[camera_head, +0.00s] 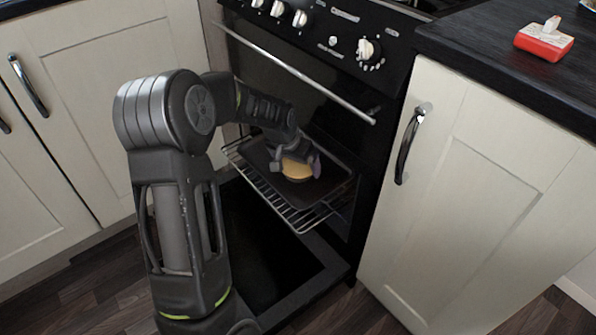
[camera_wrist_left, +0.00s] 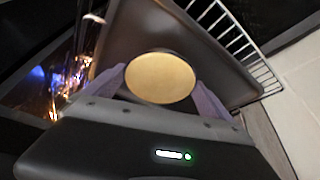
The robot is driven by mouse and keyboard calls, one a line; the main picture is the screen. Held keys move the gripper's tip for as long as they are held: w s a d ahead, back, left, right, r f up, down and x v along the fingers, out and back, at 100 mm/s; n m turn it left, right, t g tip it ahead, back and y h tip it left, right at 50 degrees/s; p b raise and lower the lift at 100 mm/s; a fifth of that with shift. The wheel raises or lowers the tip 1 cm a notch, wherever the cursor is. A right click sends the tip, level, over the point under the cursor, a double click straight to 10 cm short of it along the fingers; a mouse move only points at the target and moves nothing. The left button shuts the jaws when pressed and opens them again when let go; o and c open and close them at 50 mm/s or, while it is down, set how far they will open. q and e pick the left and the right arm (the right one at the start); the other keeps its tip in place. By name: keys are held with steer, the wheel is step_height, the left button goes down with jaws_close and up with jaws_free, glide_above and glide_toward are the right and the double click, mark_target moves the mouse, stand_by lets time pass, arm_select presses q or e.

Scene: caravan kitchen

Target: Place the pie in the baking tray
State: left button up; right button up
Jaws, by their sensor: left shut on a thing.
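The pie (camera_head: 296,169) is round and golden, and my left gripper (camera_head: 296,158) is shut on it. The pie is over the dark baking tray (camera_head: 326,185), within its outline; I cannot tell whether it touches the tray's floor. In the left wrist view the pie (camera_wrist_left: 160,78) sits between the two purple-grey fingers of the left gripper (camera_wrist_left: 160,84). The tray (camera_wrist_left: 133,28) spreads behind it. The tray rests on a wire oven rack pulled out of the oven. My right gripper is not in view.
The wire rack (camera_head: 300,217) sticks out above the lowered oven door (camera_head: 262,262). The oven front with knobs (camera_head: 300,18) rises behind. Cream cupboards stand on both sides, the right one (camera_head: 480,190) close to the rack. A red and white item (camera_head: 543,42) lies on the dark counter.

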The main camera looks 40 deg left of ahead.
arm_select(q)
step_height(320, 180, down, 2)
steer(key=shift+f, duration=0.1)
steer(key=shift+w+f+b, duration=0.2)
steer(key=shift+b, duration=0.4)
steer(key=shift+r, duration=0.15)
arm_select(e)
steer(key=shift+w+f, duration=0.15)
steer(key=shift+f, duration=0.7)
arm_select(q)
steer(key=shift+f, duration=0.25)
steer(key=o, duration=1.3)
steer(key=shift+r, duration=0.1)
